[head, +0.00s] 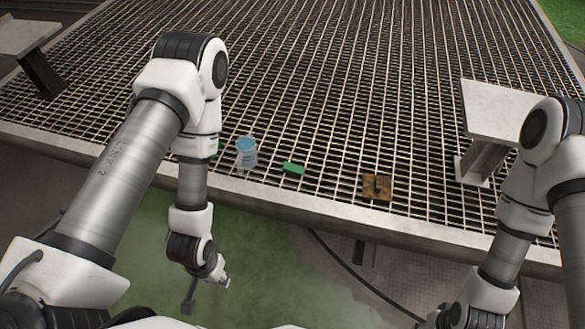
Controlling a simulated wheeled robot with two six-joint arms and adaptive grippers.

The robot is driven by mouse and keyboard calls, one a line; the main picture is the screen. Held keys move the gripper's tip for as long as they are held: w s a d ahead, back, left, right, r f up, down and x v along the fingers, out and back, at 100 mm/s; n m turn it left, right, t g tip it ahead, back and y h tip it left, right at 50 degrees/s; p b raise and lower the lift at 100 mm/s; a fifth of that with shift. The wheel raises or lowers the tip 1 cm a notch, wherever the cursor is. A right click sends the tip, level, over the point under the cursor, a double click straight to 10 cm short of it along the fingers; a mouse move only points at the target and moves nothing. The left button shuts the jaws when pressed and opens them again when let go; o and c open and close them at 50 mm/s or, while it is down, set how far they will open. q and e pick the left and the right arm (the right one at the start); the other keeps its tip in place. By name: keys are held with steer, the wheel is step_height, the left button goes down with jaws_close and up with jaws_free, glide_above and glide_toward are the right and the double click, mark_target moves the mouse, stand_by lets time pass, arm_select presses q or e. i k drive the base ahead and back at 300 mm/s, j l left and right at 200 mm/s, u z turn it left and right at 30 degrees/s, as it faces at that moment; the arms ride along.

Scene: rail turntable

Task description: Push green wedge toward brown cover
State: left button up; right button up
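A small green block, seemingly the green wedge (293,169), lies on the metal grating near its front edge. The brown cover (371,191), a flat square piece with a dark raised part in its middle, lies on the grating to the right of the wedge, with a clear gap between them. My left gripper (207,291) hangs in front of and below the grating edge, left of the wedge and touching neither object; its finger opening is too small to judge. My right gripper (441,318) is low at the bottom edge, partly cut off, away from both objects.
A clear container with a blue top (246,152) stands left of the wedge. Pale raised stands (495,110) (30,38) are at right and far left. The grating behind is clear.

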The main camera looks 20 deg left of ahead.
mark_target(288, 167)
steer(key=i+l+u, duration=0.1)
steer(key=i+u, duration=0.15)
steer(key=i, duration=0.15)
steer(key=i+l+u, duration=0.2)
steer(key=i, duration=0.2)
steer(key=i+l+u, duration=0.25)
steer(key=i+u, duration=0.15)
steer(key=u, duration=1.15)
